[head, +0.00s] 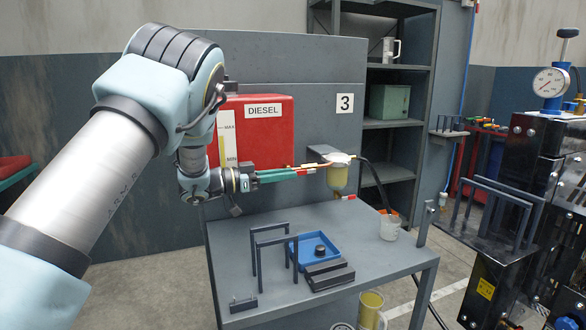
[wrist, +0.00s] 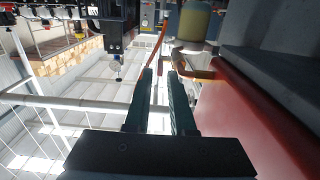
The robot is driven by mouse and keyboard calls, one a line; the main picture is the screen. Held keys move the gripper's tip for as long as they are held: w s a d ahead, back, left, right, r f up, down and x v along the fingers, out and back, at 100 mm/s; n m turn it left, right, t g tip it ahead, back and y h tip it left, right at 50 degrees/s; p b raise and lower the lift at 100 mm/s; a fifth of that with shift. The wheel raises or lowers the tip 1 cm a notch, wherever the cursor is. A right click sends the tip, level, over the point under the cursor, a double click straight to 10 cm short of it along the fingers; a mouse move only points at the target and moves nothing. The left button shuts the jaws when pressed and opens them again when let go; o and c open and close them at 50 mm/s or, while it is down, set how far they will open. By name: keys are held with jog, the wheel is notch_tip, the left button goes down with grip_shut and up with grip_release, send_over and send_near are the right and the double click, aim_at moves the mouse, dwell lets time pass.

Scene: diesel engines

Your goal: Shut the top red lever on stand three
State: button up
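Stand three carries the number 3 plate (head: 345,103) and a red diesel tank (head: 262,140). The top red lever (head: 307,172) shows as a small red piece right at my fingertips, just below the copper pipe. My gripper (head: 311,172) reaches to the right in front of the tank, its green fingers level. In the wrist view the two fingers (wrist: 160,72) are apart, with a gap between them. A red-orange strip (wrist: 161,40) lies beyond this gap; I cannot tell whether the fingers touch the lever. A second red lever (head: 348,197) sits lower, by the filter bowl (head: 337,178).
The grey bench (head: 375,255) holds a blue tray (head: 315,252), dark frames and a cup (head: 389,228). In the wrist view, the tank (wrist: 240,115) and copper pipe (wrist: 197,72) are close on the right. A gauge (head: 550,82) tops the black machine at right.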

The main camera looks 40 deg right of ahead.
aim_at(304, 171)
jog(key=shift+x, duration=1.25)
jog(key=shift+c, duration=0.4)
grip_shut()
